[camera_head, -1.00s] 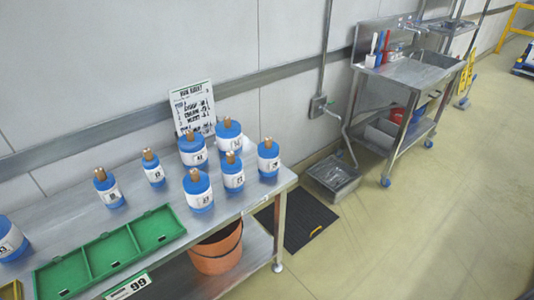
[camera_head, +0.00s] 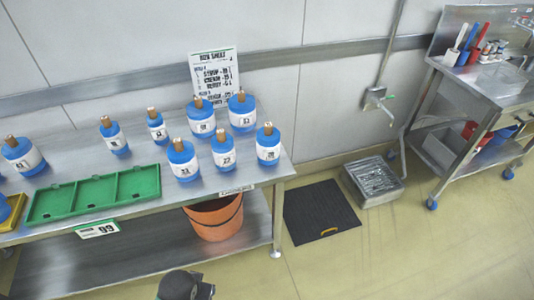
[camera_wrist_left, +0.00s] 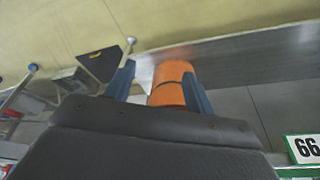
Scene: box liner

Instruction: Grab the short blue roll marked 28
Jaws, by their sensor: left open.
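Several blue rolls with white number labels and brown cores stand upright on the steel table (camera_head: 75,163). The labels are small and blurred, and I cannot surely read 28 on any. The rightmost roll (camera_head: 268,146) has an unclear two-digit label. Near it stand a front roll (camera_head: 182,160), another front roll (camera_head: 223,152) and two back rolls, one on the left (camera_head: 201,118) and one on the right (camera_head: 241,110). Two smaller rolls stand left of these. My left gripper (camera_wrist_left: 158,82) is open and empty in the left wrist view, away from the rolls. My right gripper is not in view.
A green tray (camera_head: 94,198) with empty compartments lies at the table's front left. An orange bucket (camera_head: 215,218) is on the lower shelf. A sign (camera_head: 214,72) stands behind the rolls. A black mat (camera_head: 320,213) and sink stand (camera_head: 470,95) are at right.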

